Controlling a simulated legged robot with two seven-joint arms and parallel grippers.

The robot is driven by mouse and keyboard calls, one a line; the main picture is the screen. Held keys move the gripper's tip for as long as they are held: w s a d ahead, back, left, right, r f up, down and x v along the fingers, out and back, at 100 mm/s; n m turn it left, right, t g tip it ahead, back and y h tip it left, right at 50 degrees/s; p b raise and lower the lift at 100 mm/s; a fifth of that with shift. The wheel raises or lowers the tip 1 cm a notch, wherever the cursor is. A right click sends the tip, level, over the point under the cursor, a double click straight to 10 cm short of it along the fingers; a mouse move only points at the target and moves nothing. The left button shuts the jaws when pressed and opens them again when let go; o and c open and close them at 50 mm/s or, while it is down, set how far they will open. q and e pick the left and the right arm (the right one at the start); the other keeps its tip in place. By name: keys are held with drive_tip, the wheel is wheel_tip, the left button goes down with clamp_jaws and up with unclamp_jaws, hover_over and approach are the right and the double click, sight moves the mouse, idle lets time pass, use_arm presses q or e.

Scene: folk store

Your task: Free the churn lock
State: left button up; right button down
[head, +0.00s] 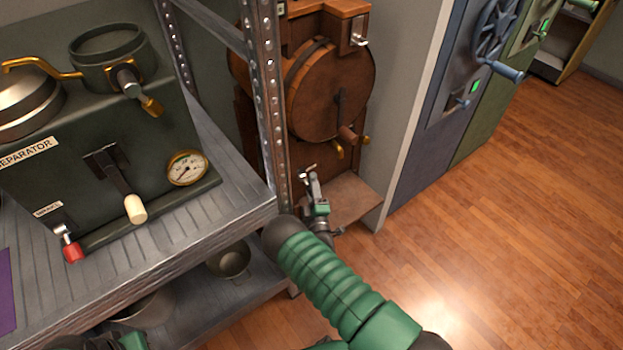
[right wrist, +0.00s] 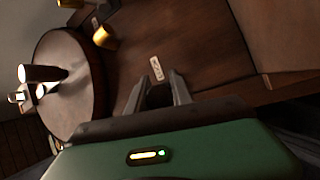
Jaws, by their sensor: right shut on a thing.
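The wooden churn (head: 322,95) stands behind the metal shelf post, its round barrel facing me. A metal latch (head: 359,40) sits at its upper right, and a crank handle (head: 348,133) and brass spout (head: 339,150) are low on its front. My right gripper (head: 309,172) is at the churn's foot, below the barrel. In the right wrist view the gripper (right wrist: 166,82) is shut on a small dark part, just below a small pale plate (right wrist: 156,69) on brown wood. I cannot tell whether this part is the lock. The barrel (right wrist: 75,80) shows at left there.
The separator (head: 110,150) stands on a grey metal shelf (head: 200,220) at left, with a gauge and levers. The upright post (head: 270,110) stands close beside my right arm. Blue and green cabinets (head: 430,130) line the right. The wooden floor at right is clear.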

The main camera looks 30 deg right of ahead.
wheel_tip(320, 180, up, 2)
drive_tip(key=n+g+y+p, duration=0.1)
drive_tip(key=g+p, duration=0.1)
drive_tip(key=p, duration=0.2)
drive_tip(key=n+g+y+p, duration=0.1)
drive_tip(key=g+p, duration=0.1)
drive_tip(key=p, duration=0.2)
drive_tip(key=shift+s+a+r+n, duration=0.1)
drive_tip(key=shift+s+a+n, duration=0.05)
drive_tip(key=shift+n, duration=0.15)
drive_tip(key=g+p, duration=0.2)
drive_tip(key=shift+r+n+g, duration=0.2)
drive_tip(key=shift+n+g, duration=0.1)
drive_tip(key=shift+n, duration=0.1)
drive_tip(key=shift+g+p, duration=0.4)
drive_tip(key=shift+p, duration=0.1)
drive_tip(key=shift+y, duration=0.3)
drive_tip(key=c, duration=1.4)
unclamp_jaws()
drive_tip(key=shift+w, duration=0.25)
drive_tip(key=shift+r, duration=0.1)
